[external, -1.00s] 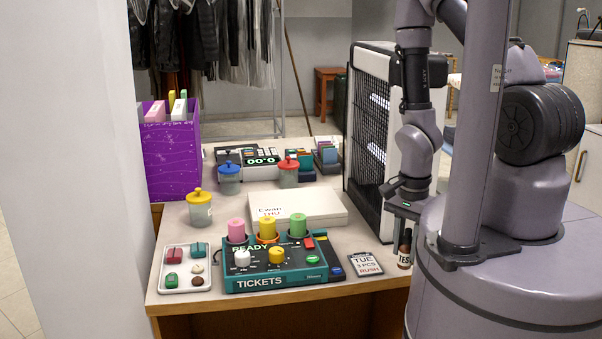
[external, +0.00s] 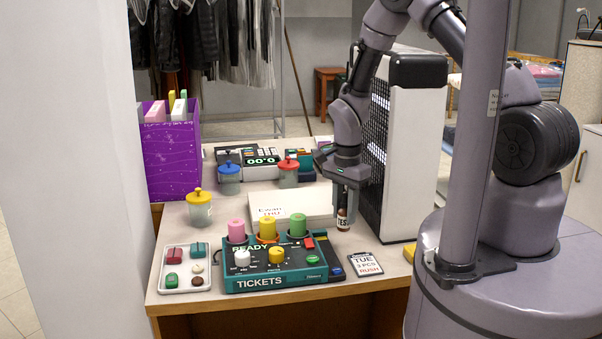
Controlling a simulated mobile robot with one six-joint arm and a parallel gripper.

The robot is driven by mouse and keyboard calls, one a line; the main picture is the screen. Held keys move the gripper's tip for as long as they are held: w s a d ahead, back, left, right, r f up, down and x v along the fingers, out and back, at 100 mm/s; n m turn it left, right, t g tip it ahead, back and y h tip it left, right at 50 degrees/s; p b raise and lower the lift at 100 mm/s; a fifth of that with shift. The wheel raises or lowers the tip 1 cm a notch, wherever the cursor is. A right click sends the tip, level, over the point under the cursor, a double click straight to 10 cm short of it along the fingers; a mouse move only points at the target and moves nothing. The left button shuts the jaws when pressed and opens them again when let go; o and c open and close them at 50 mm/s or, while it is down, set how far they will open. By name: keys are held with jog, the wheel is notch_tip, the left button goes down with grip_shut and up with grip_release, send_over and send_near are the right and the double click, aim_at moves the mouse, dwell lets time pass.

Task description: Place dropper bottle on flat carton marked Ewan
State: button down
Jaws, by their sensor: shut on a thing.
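The dropper bottle (external: 343,219) is small and dark with a white label. My gripper (external: 346,199) is shut on it from above and holds it upright at the right end of the white flat carton. The flat carton marked Ewan (external: 291,205) lies on the counter behind the teal ticket device, its handwriting facing the front left. My gripper and the bottle hide its right end. I cannot tell whether the bottle is over the carton or just in front of it.
The teal ticket device (external: 262,282) with coloured cylinders stands in front of the carton. A card marked TUE (external: 364,264) lies right of it. A tall white unit with a black grille (external: 405,150) stands close right of my gripper. Lidded jars (external: 289,174) stand behind the carton.

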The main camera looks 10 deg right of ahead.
jog(key=w+a+r, duration=0.2)
jog(key=w+a, duration=0.1)
jog(key=w, duration=0.2)
jog(key=b, duration=0.2)
send_over(299, 211)
jog(key=shift+d+f, duration=0.15)
jog(key=shift+f, duration=0.45)
notch_tip(299, 211, down, 4)
jog(key=shift+w+r+b, duration=0.1)
jog(key=shift+r+b, duration=0.15)
jog(key=shift+b, duration=0.55)
jog(key=shift+r, duration=0.1)
jog(key=c, duration=1.5)
grip_release()
jog(key=shift+f, duration=0.2)
jog(key=o, duration=0.4)
jog(key=shift+r, duration=0.1)
